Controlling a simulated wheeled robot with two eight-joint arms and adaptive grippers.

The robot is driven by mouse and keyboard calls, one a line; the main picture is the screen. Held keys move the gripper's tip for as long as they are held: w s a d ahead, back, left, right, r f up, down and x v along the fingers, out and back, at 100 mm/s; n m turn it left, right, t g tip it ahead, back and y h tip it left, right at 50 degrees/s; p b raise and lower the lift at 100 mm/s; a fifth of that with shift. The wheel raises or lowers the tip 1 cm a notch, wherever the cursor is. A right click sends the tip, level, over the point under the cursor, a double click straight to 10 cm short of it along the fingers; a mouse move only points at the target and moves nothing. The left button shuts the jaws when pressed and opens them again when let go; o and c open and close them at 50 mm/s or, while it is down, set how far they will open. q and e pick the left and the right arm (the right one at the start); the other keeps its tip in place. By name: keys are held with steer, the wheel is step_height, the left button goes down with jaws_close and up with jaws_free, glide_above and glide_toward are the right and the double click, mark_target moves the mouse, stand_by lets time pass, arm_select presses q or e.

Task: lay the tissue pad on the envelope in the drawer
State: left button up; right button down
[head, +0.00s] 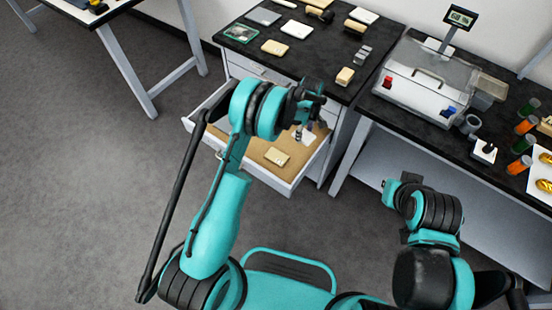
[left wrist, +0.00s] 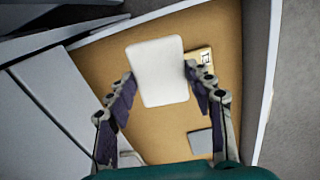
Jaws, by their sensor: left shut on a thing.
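The white tissue pad (left wrist: 157,72) is between the two fingers of my left gripper (left wrist: 157,80), which is shut on it. In the head view the pad (head: 304,137) shows below my left gripper (head: 307,125), over the open drawer (head: 301,184). The tan envelope (head: 277,156) lies on the drawer's brown floor.
A grey item (left wrist: 201,141) lies in the drawer. The drawer walls (left wrist: 262,80) stand around the gripper. The dark counter (head: 300,60) above holds several small pads and boxes. A bench with a clear-lidded case (head: 425,82) is at the right.

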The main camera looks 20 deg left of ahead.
arm_select(q)
step_height(320, 180, down, 3)
steer(key=shift+s+r+n, duration=0.1)
steer(key=shift+n, duration=0.4)
steer(key=b, duration=0.4)
glide_above(277, 156)
step_height(277, 156, down, 6)
steer(key=shift+f, duration=0.2)
steer(key=shift+s+f+b, duration=0.1)
steer(key=shift+b, duration=0.2)
step_height(277, 156, down, 4)
steer(key=shift+b, duration=1)
steer(key=o, duration=0.8)
